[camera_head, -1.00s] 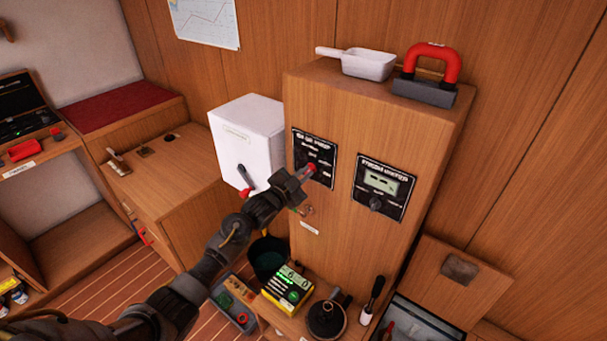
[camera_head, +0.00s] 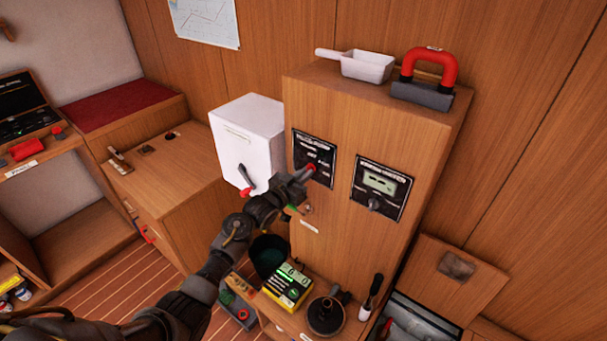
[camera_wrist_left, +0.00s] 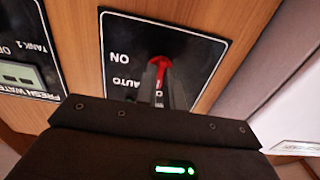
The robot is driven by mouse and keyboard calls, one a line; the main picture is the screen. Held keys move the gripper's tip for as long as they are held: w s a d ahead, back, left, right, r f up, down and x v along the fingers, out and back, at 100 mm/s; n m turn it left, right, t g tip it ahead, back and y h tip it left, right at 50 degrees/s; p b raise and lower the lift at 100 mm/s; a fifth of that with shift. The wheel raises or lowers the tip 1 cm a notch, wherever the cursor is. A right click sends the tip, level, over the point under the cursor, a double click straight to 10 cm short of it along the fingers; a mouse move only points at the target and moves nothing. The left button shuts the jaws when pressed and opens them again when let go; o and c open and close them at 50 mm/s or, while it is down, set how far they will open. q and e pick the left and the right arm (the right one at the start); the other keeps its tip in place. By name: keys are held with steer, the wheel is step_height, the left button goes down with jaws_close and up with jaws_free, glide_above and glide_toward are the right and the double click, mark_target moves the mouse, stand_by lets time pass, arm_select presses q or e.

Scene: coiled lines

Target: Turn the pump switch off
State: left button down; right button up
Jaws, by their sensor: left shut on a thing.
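The pump switch panel (camera_head: 313,150) is a black plate on the front of the wooden cabinet. Its red switch lever (camera_head: 311,167) also shows in the left wrist view (camera_wrist_left: 160,64). My left gripper (camera_head: 308,172) reaches the panel and is shut on the red lever. In the wrist view, the fingers (camera_wrist_left: 159,84) sit around it, beside the upside-down labels ON and AUTO. The fingers cover part of the panel, including most of a further label, so I cannot tell which setting the lever points to. My right gripper is not in view.
A meter panel (camera_head: 381,188) is right of the switch. A white box (camera_head: 245,139) with a red-tipped handle stands close to the left. Below are a yellow-black box (camera_head: 287,287), a dark round object (camera_head: 326,316) and a bucket (camera_head: 268,255).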

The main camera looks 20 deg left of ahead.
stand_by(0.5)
arm_select(q)
steer(key=c, duration=1.5)
jaws_free()
steer(key=shift+b+v, duration=1.3)
steer(key=shift+v, duration=4.1)
steer(key=shift+f, duration=0.1)
